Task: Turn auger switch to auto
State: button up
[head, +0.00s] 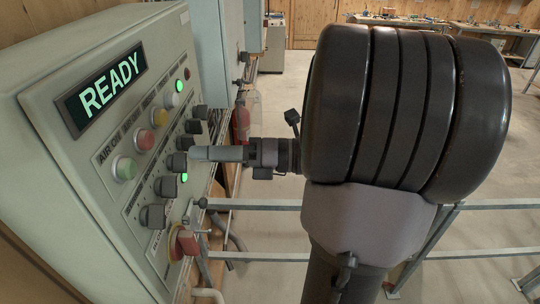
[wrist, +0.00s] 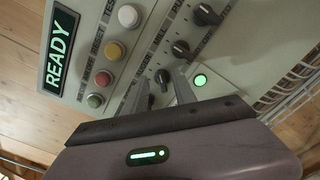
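A grey-green control panel (head: 110,225) stands at the left and shows a lit READY display (head: 101,88). My gripper (head: 196,153) points at the panel beside one black switch (head: 177,162). In the wrist view, my gripper's two grey fingers (wrist: 162,78) stand apart, with a black switch (wrist: 162,76) showing between their tips. I cannot tell whether they touch it. Another switch (wrist: 151,102) shows lower, partly hidden by a finger.
Several coloured push buttons sit beside the switches, such as a red one (head: 145,139). A green lamp (wrist: 200,80) glows near the fingers. A metal rail (head: 265,256) runs behind my arm.

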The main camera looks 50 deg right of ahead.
jog(key=b+v, duration=0.1)
jog(key=v, duration=1.3)
jog(key=shift+f, duration=0.1)
jog(key=a+f+n+g+h+b, duration=0.2)
jog(key=a+f+n+b, duration=0.6)
jog(key=f, duration=0.8)
jog(key=w+a+f+n+g+h+b, duration=0.1)
jog(key=a+f+n+g+h+b, duration=0.2)
jog(key=a+f+n+b, duration=0.6)
jog(key=a+f+n+g+h+b, duration=0.3)
jog(key=a+f+n+b, duration=0.6)
jog(key=f+n+b, duration=0.7)
notch_tip(320, 180, down, 8)
jog(key=h+b, duration=0.1)
jog(key=b, duration=0.5)
jog(key=shift+w, duration=0.3)
